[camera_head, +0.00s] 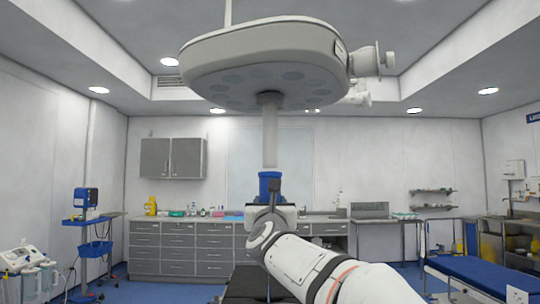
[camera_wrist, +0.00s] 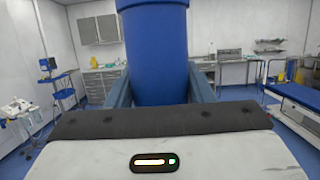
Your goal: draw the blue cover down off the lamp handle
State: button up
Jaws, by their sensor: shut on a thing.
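The surgical lamp (camera_head: 262,65) hangs from the ceiling at the top of the head view. Its pale grey handle (camera_head: 269,135) points straight down from the lamp's underside. The blue cover (camera_head: 269,178) is upright at the handle's lower end, with a long bare stretch of handle above it. How much handle is still inside the cover is hidden. In the wrist view the blue cover (camera_wrist: 155,45) fills the space between the two fingers of my gripper (camera_wrist: 158,88). My gripper is shut on it, one finger on each side. The cover's lower end is hidden behind the gripper body.
Grey drawer cabinets with a counter (camera_head: 190,245) run along the back wall. A blue trolley (camera_head: 88,225) stands at the left, and a blue-topped bed (camera_head: 485,272) at the right. A dark table surface (camera_head: 245,283) lies below my arm. The air around the cover is clear.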

jog(key=shift+f+b, duration=1.3)
